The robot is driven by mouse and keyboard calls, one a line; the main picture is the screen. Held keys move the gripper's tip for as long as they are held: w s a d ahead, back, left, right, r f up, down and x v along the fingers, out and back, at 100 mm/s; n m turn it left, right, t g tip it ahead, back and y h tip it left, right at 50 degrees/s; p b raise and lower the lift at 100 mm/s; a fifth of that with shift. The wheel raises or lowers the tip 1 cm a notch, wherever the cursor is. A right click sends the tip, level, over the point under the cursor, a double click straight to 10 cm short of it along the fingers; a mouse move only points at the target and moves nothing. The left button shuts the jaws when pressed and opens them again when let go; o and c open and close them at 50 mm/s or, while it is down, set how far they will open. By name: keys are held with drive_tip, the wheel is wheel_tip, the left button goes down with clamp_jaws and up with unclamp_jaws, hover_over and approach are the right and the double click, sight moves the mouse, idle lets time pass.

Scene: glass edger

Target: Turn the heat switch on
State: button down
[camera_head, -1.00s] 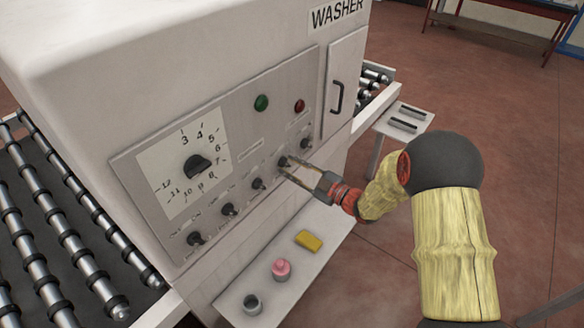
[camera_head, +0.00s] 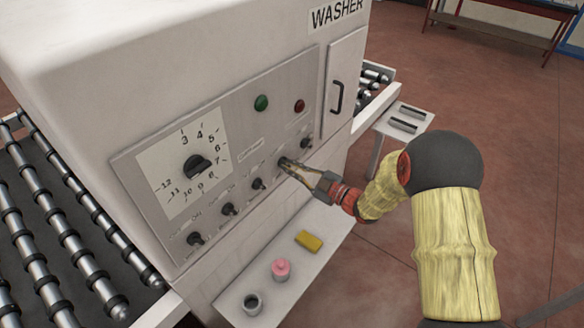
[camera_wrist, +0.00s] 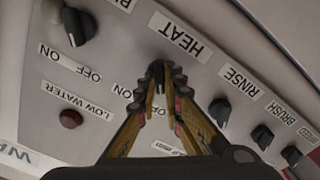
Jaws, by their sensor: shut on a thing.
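The heat switch (camera_wrist: 157,72) is a small black knob under the HEAT label (camera_wrist: 178,36) in the wrist view, which shows the panel upside down. My gripper (camera_wrist: 160,82) has its fingertips closed around this knob. In the head view my gripper (camera_head: 287,164) reaches the panel from the lower right, and its fingers largely cover the knob. An ON label lies left of the fingers in the wrist view; the other label beside them is partly hidden.
The washer's panel (camera_head: 238,128) also carries a large dial (camera_head: 197,166), a green button (camera_head: 261,102) and a red button (camera_head: 299,106). Other black knobs, such as the rinse knob (camera_wrist: 219,108), stand close by. A shelf below holds a yellow block (camera_head: 308,240), a pink-topped jar (camera_head: 281,268) and a cup (camera_head: 252,303).

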drive_tip(key=shift+m, duration=0.4)
drive_tip(key=m+p, duration=0.1)
drive_tip(key=m, duration=0.1)
drive_tip(key=shift+m, duration=0.4)
drive_tip(key=m+p, duration=0.1)
drive_tip(key=m, duration=0.2)
drive_tip(key=shift+m, duration=0.3)
drive_tip(key=m+p, duration=0.3)
drive_tip(key=m, duration=0.3)
drive_tip(key=shift+m, duration=0.3)
drive_tip(key=c, duration=1.9)
unclamp_jaws()
drive_tip(key=shift+d, duration=0.1)
drive_tip(key=v, duration=1.1)
drive_tip(key=shift+s+d, duration=0.3)
